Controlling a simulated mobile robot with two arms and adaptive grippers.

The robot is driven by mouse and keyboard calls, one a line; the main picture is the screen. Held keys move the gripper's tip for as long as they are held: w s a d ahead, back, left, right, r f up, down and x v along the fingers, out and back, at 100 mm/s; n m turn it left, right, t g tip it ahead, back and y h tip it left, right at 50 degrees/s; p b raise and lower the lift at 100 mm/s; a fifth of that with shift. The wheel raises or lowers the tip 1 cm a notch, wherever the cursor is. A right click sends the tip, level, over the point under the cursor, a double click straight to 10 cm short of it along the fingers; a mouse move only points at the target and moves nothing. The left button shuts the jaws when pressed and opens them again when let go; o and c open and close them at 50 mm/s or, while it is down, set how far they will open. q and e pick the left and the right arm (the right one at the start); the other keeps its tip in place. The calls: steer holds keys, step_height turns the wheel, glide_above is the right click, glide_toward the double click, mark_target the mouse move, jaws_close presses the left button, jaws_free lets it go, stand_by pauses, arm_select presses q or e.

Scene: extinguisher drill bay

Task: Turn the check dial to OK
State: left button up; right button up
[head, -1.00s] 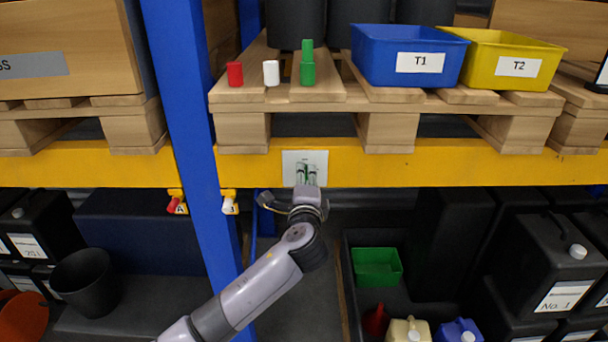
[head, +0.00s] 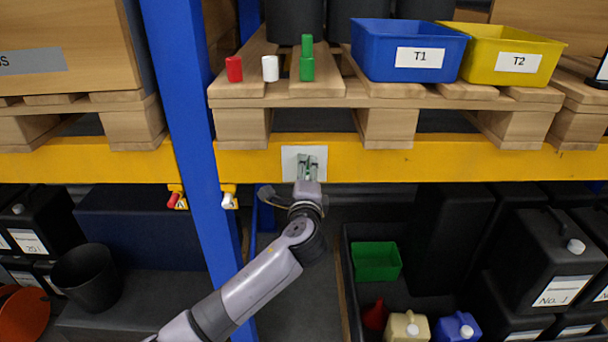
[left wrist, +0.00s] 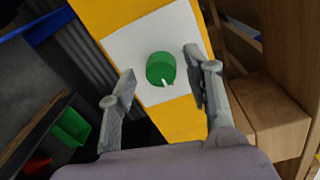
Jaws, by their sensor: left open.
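The check dial is a round green knob (left wrist: 160,68) with a short white pointer mark on its rim, on a white card (left wrist: 122,50) fixed to the yellow beam. Any lettering on the card is too small or hidden to read. The card (head: 288,163) also shows in the head view, partly covered by my left gripper (head: 307,165). In the left wrist view my left gripper (left wrist: 159,63) is open, with one finger on each side of the knob and visible gaps between. My right gripper is not in view.
Above the beam, a wooden pallet (head: 240,125) carries red, white and green cylinders, a blue T1 bin (head: 375,60) and a yellow T2 bin (head: 550,48). A blue upright post (head: 190,110) stands left of the card. Below are a green bin (head: 376,262) and black canisters.

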arm_select(q)
steer(key=s, duration=1.2)
steer(key=shift+r, duration=0.3)
steer(key=s+a+f+n+g+b, duration=0.15)
steer(key=a+f+g, duration=0.25)
steer(key=f, duration=1.5)
steer(key=a+f+n+g+b, duration=0.3)
steer(key=f, duration=1.6)
steer(key=s+a+f+n+g+b, duration=0.1)
steer(key=s+a+f+n+g, duration=0.15)
steer(key=s+f, duration=0.65)
steer(key=s+a+f+n+g+b, duration=0.15)
steer(key=s+a+f, duration=0.3)
steer(key=f, duration=0.85)
steer(key=s+a+f+n+g+b, duration=0.1)
steer(key=s+a+f+n, duration=0.2)
steer(key=s, duration=0.9)
steer(key=s+a+f+n+g+b, duration=0.1)
steer(key=s+a+f+n+g, duration=0.1)
steer(key=s+f, duration=0.7)
steer(key=s+a+f+n+g+b, duration=0.1)
steer(key=s+a+f+n, duration=0.3)
steer(key=s, duration=1)
step_height(320, 180, down, 3)
steer(key=shift+s+a+r+g, duration=0.1)
steer(key=shift+s+a+g, duration=0.15)
steer(key=shift+g, duration=0.45)
